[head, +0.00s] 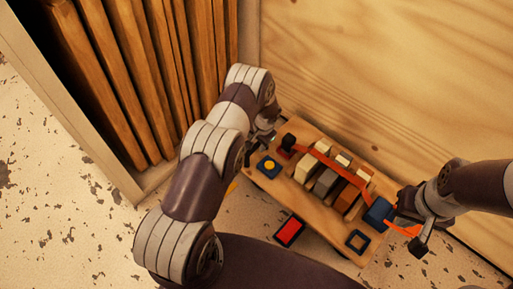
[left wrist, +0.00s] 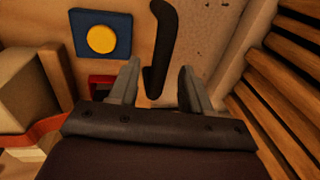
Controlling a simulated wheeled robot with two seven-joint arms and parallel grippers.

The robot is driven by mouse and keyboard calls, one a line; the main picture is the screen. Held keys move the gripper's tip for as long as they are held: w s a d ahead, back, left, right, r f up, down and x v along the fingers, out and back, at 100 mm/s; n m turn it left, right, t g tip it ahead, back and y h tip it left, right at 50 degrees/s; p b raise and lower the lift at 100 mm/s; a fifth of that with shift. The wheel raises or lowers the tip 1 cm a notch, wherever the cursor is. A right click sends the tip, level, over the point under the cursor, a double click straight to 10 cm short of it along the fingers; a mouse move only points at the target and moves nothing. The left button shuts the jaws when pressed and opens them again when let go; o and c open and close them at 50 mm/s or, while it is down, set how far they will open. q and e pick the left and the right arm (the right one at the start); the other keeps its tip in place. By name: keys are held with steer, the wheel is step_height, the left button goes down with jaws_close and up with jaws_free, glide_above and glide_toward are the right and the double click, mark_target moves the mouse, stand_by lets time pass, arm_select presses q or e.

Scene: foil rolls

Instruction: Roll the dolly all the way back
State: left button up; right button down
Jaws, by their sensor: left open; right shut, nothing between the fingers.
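The dolly (head: 273,181) is a wooden board carrying several blocks (head: 326,182) under an orange strap (head: 325,158). It stands beside the plywood wall. My left gripper (head: 266,137) is at the dolly's far left end, partly hidden by my arm. In the left wrist view the left gripper (left wrist: 158,72) is open, with a black bar (left wrist: 163,35) reaching between its fingertips; I cannot tell whether they touch it. A blue plate with a yellow disc (head: 268,166) lies on the board near this end. My right gripper (head: 405,214) is shut and empty, beside a blue block (head: 378,213) at the other end.
The plywood wall (head: 400,80) rises close behind the dolly. Upright wooden slats (head: 125,80) stand in a frame at the upper left. A red block with a dark rim (head: 289,231) shows by the dolly's near edge. The speckled floor (head: 60,220) is clear at lower left.

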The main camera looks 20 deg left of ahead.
arm_select(q)
steer(key=shift+w+a+f, duration=0.1)
steer(key=shift+a+f, duration=0.05)
steer(key=shift+f, duration=0.65)
jaws_close()
